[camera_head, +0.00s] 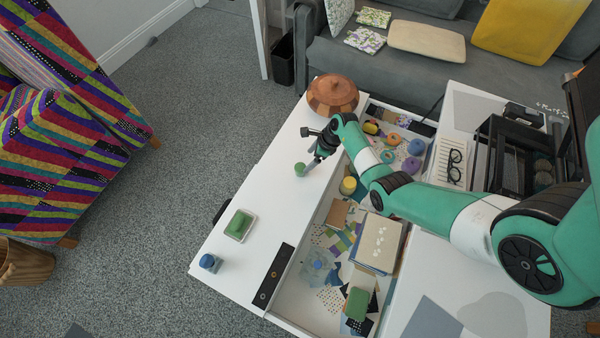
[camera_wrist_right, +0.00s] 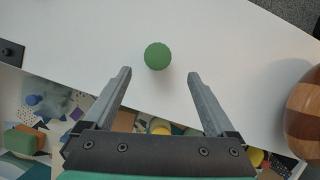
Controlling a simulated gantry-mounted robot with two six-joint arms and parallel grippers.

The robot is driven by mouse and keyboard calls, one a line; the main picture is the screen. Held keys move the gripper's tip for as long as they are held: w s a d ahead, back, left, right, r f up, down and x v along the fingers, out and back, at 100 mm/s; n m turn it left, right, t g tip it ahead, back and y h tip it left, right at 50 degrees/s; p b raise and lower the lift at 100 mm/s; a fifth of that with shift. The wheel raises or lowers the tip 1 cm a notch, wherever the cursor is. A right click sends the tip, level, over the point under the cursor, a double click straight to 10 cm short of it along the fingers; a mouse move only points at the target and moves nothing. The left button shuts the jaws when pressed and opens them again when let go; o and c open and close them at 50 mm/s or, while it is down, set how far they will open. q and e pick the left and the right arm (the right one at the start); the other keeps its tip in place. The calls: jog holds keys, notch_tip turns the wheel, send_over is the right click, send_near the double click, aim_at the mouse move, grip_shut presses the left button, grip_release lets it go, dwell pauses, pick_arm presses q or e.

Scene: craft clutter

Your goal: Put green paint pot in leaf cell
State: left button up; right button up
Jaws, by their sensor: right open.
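The green paint pot (camera_head: 300,169) stands on the white tabletop, left of the open drawer area. In the right wrist view its round green top (camera_wrist_right: 157,56) lies just beyond the fingertips, centred between their lines. My right gripper (camera_head: 312,163) is open and empty, close beside the pot on its right. Its two fingers (camera_wrist_right: 159,75) are wide apart in the wrist view. A dark strip with small round marks (camera_head: 273,275) lies on the table's near left part; I cannot tell whether it holds the leaf cell. My left gripper is not in view.
A wooden lidded bowl (camera_head: 332,94) stands behind the pot. A green pad in a case (camera_head: 239,225) and a blue bottle (camera_head: 209,262) are at the near left. The compartment right of the pot holds papers, a book (camera_head: 380,242) and tape rolls. White tabletop around the pot is clear.

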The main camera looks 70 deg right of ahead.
aim_at(302, 167)
jog(key=b+x, duration=0.1)
jog(key=x, duration=0.2)
jog(key=shift+s+f, duration=0.1)
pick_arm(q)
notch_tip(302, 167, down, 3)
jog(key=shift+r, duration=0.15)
pick_arm(e)
jog(key=b+x, duration=0.5)
jog(key=shift+a+f, duration=0.1)
jog(key=shift+a, duration=0.1)
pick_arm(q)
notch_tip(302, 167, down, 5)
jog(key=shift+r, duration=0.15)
